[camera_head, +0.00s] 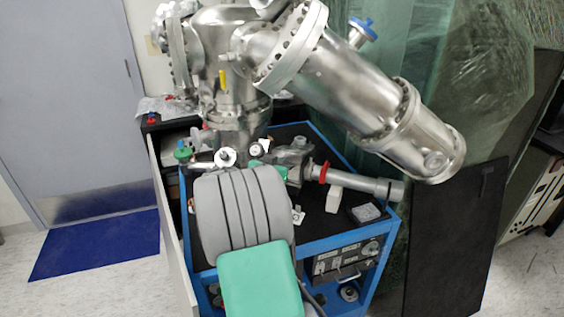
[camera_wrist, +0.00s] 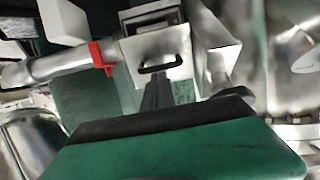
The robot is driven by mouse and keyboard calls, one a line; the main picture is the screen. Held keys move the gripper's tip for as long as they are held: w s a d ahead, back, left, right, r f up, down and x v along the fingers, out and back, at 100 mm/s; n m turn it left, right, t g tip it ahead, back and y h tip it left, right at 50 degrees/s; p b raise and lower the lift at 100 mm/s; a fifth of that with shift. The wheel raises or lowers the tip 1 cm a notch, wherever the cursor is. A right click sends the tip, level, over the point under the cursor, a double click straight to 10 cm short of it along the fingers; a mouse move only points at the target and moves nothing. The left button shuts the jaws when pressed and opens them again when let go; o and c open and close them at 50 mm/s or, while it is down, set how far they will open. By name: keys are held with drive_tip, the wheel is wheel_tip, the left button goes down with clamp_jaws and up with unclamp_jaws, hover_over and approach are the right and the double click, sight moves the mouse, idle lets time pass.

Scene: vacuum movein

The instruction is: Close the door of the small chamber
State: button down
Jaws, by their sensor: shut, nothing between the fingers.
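In the wrist view a small pale metal panel with a black bar handle (camera_wrist: 160,66) faces me near the middle. It looks like the small chamber's door; I cannot tell how far open it stands. Metal box-like walls of what may be the chamber (camera_wrist: 222,55) rise beside it on the right. My gripper (camera_wrist: 158,84) is shut and empty, its dark fingers pointing at the panel just below the handle. Whether they touch it is unclear. In the head view my grey and green arm links hide my gripper; the metal chamber parts (camera_head: 295,155) show behind them.
A blue-framed cart (camera_head: 335,239) carries the equipment. A metal tube with a red ring (camera_head: 345,181) sticks out right; the red clamp also shows in the wrist view (camera_wrist: 100,58). A large steel vessel (camera_head: 340,85) hangs above. Open floor and a blue mat (camera_head: 95,245) lie left.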

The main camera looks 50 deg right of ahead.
wheel_tip(320, 180, down, 6)
drive_tip(key=h+b, duration=0.3)
drive_tip(key=b, duration=1.3)
drive_tip(key=shift+a+f+t, duration=0.15)
drive_tip(key=shift+f+t, duration=0.05)
drive_tip(key=shift+t, duration=0.2)
drive_tip(key=shift+f, duration=0.1)
